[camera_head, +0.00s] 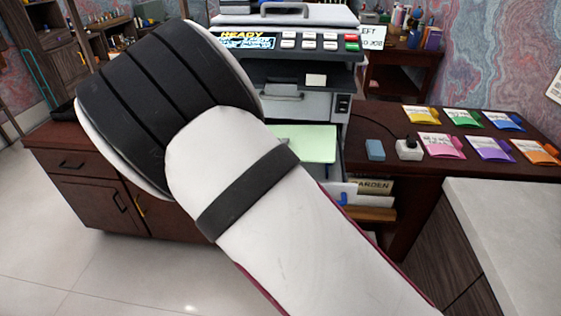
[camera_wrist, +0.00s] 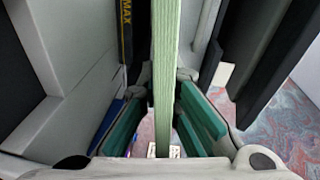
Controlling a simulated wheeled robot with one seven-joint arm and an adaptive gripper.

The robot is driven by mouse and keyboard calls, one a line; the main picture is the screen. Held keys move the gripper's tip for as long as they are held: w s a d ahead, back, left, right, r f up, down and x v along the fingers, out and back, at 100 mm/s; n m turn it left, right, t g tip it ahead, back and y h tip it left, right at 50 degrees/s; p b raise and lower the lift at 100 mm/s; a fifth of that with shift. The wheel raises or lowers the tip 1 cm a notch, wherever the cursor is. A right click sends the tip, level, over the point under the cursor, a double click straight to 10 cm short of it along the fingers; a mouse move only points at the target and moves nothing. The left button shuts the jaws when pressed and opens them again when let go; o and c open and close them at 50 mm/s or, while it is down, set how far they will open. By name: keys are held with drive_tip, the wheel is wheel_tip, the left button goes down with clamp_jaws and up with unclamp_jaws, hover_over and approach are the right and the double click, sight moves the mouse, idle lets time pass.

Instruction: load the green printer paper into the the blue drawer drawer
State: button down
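The green printer paper (camera_head: 312,143) shows as a flat pale green stack below the printer's body in the head view, partly behind my arm. In the wrist view the paper (camera_wrist: 165,60) is seen edge-on, between the green pads of my gripper (camera_wrist: 164,95). The fingertips close on both sides of the paper. My gripper is hidden behind my arm in the head view. A pulled-out drawer with a white front and blue mark (camera_head: 343,197) sits below the paper. The wrist view shows a dark strip marked MAX (camera_wrist: 125,30) beside the paper, and a blue patch lower left.
The printer (camera_head: 290,75) stands on a dark wooden desk, its display reading READY. Several coloured packets (camera_head: 442,146) lie on the desk at right, near a blue block (camera_head: 375,150) and a white plug box (camera_head: 408,150). A white-topped cabinet (camera_head: 520,225) stands in front right.

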drive_tip(key=shift+f, duration=2.7)
drive_tip(key=shift+f, duration=0.1)
drive_tip(key=c, duration=1.8)
unclamp_jaws()
drive_tip(key=shift+f, duration=0.15)
drive_tip(key=s+a+r, duration=0.1)
drive_tip(key=s+a, duration=0.1)
drive_tip(key=s, duration=1.1)
drive_tip(key=shift+s, duration=0.3)
drive_tip(key=shift+a, duration=0.1)
